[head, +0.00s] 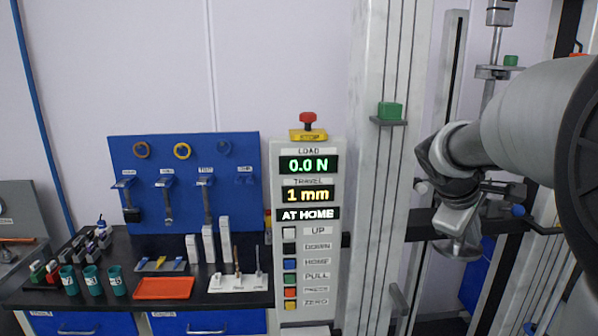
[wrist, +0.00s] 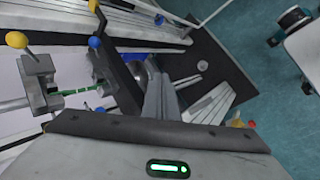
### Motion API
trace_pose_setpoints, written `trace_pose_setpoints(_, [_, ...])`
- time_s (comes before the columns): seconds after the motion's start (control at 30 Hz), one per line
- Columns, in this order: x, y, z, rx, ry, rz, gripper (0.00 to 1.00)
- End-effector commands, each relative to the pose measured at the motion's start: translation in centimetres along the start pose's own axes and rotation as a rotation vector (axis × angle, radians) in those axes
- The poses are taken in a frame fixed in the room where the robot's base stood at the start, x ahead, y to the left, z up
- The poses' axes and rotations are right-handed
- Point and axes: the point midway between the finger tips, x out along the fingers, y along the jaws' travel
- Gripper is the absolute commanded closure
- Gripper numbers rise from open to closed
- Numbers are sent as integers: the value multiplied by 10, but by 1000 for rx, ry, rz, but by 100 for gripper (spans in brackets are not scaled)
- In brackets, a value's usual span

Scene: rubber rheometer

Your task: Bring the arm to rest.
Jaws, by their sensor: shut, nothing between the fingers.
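My arm (head: 535,110) reaches in from the right edge in the head view, in front of the rheometer's frame. Its far end bends down beside the grey column, and my gripper cannot be made out clearly there. In the wrist view my gripper (wrist: 161,90) shows its two grey fingers close together with nothing between them. The fingers are in front of the machine's dark base, with a clamp (wrist: 40,88) with a yellow knob to their left.
The control panel (head: 307,240) reads 0.0 N, 1 mm and AT HOME. A black bench (head: 200,300) at left carries teal cups (head: 92,281), an orange tray (head: 163,288) and several small tools. A blue tool board (head: 185,215) stands behind. Teal floor (wrist: 240,65) shows at right in the wrist view.

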Motion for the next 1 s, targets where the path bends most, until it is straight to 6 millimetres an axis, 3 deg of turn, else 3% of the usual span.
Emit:
trace_pose_setpoints(0.1, [-52,-59,10,233,117,-124,100])
trace_pose_setpoints(0.3, [-122,-162,25,553,240,-336,100])
trace_pose_setpoints(0.4, [-144,-202,31,663,269,-417,100])
trace_pose_setpoints(0.5, [-157,-230,35,735,282,-471,100])
trace_pose_setpoints(0.67, [-164,-248,38,784,287,-508,100])
trace_pose_setpoints(1.0, [-164,-248,38,784,287,-509,100])
